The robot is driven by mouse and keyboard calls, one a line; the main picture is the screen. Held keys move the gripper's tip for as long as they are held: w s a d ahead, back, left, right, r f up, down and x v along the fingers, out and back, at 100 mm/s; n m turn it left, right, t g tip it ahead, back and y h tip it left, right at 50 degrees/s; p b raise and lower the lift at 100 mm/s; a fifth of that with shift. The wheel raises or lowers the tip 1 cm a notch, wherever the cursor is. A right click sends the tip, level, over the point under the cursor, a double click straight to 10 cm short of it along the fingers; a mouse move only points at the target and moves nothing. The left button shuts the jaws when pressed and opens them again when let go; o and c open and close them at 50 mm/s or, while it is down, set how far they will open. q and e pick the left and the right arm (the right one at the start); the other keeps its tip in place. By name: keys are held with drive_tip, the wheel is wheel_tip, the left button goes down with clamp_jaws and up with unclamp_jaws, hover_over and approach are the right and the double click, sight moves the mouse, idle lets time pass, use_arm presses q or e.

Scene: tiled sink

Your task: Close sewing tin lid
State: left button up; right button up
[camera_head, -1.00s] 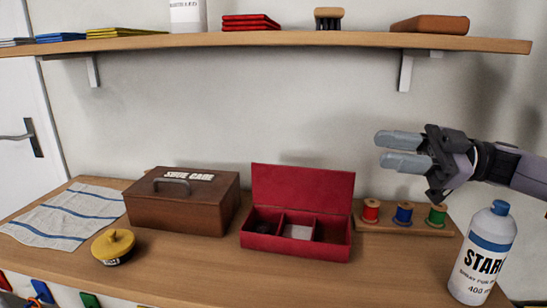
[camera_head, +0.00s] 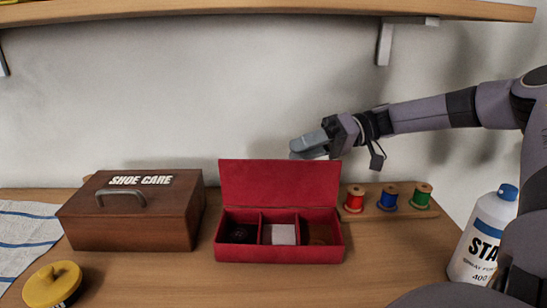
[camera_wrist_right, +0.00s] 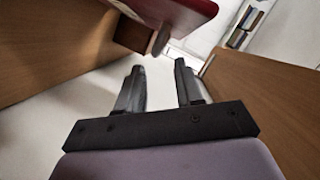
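The red sewing tin (camera_head: 279,255) sits open on the wooden tabletop. Its lid (camera_head: 280,183) stands upright along the back edge. Its three compartments hold a dark item at left, a pale item in the middle and something brown at right. My left gripper is not in view.
A brown shoe care box (camera_head: 130,225) stands left of the tin, with a yellow-lidded tin (camera_head: 52,284) in front. A rack of thread spools (camera_head: 390,200) stands right of it. A spray bottle (camera_head: 482,240) is at far right. A shelf (camera_head: 250,12) hangs above.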

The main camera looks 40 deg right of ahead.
sight(280, 179)
drive_tip(key=x, duration=0.5)
drive_tip(key=shift+a, duration=0.1)
clamp_jaws()
